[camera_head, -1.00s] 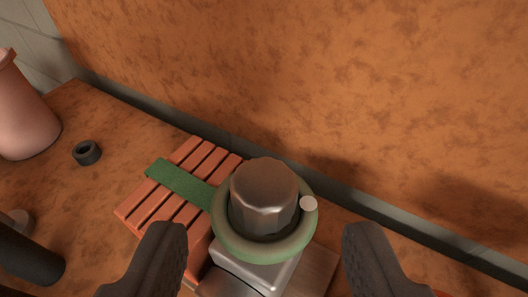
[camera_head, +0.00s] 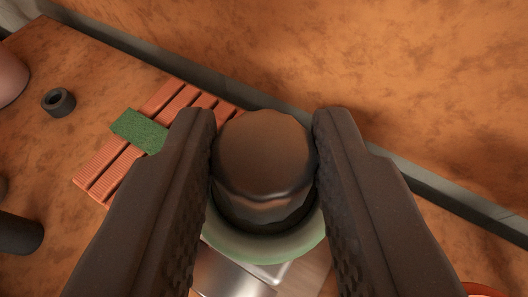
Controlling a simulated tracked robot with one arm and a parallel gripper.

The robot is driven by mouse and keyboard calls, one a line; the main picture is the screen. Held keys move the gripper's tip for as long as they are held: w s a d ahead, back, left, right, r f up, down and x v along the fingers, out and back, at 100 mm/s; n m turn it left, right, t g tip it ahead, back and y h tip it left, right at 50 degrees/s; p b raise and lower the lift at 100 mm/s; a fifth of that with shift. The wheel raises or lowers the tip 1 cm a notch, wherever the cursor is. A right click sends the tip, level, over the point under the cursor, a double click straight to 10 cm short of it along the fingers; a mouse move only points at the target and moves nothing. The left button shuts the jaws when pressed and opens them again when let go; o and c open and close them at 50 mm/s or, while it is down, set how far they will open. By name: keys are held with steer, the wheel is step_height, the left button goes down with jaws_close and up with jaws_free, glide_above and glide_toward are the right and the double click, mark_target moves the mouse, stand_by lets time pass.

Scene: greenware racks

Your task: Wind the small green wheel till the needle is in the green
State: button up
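The small green wheel (camera_head: 265,247) has a pale green ring around a dark, faceted metal hub (camera_head: 263,160). I look down on it at the picture's middle. My gripper (camera_head: 264,118) straddles the hub, one dark finger on each side, and both fingers appear to press against it. The fingers hide the left and right parts of the ring, and the small pale peg on the rim does not show. A shiny metal body (camera_head: 232,275) lies below the wheel. No gauge or needle is in view.
A slatted orange-red rack (camera_head: 165,100) with a green strap (camera_head: 139,131) lies left of the wheel. A dark ring (camera_head: 58,102), a dark cylinder (camera_head: 18,233) and a pinkish vessel (camera_head: 10,80) stand farther left. A rust-coloured wall (camera_head: 400,80) rises behind.

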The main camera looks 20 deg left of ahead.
steer(key=shift+r+p, duration=0.2)
steer(key=shift+p, duration=0.5)
steer(key=shift+m+h+p, duration=0.5)
steer(key=shift+h+p, duration=0.1)
steer(key=shift+p, duration=0.35)
steer(key=shift+a+p, duration=0.1)
steer(key=shift+p, duration=0.45)
steer(key=m+h+p, duration=0.1)
steer(key=p, duration=0.2)
steer(key=shift+a+r+t+h+p, duration=0.1)
steer(key=shift+t+h+p, duration=0.2)
steer(key=shift+t+h, duration=0.1)
steer(key=m+h+p, duration=0.1)
steer(key=p, duration=0.2)
steer(key=m+h+p, duration=0.1)
steer(key=p, duration=0.3)
steer(key=m+h+p, duration=0.2)
steer(key=p, duration=0.2)
steer(key=shift+a, duration=0.25)
steer(key=m+g+h+p, duration=0.1)
steer(key=m+h+p, duration=0.1)
steer(key=p, duration=0.5)
steer(key=shift+a+m+h+p, duration=0.1)
steer(key=shift+m+h+p, duration=0.3)
steer(key=shift+h, duration=0.1)
steer(key=shift+f+m+h+p, duration=0.3)
steer(key=shift+h+p, duration=0.1)
steer(key=shift+p, duration=0.2)
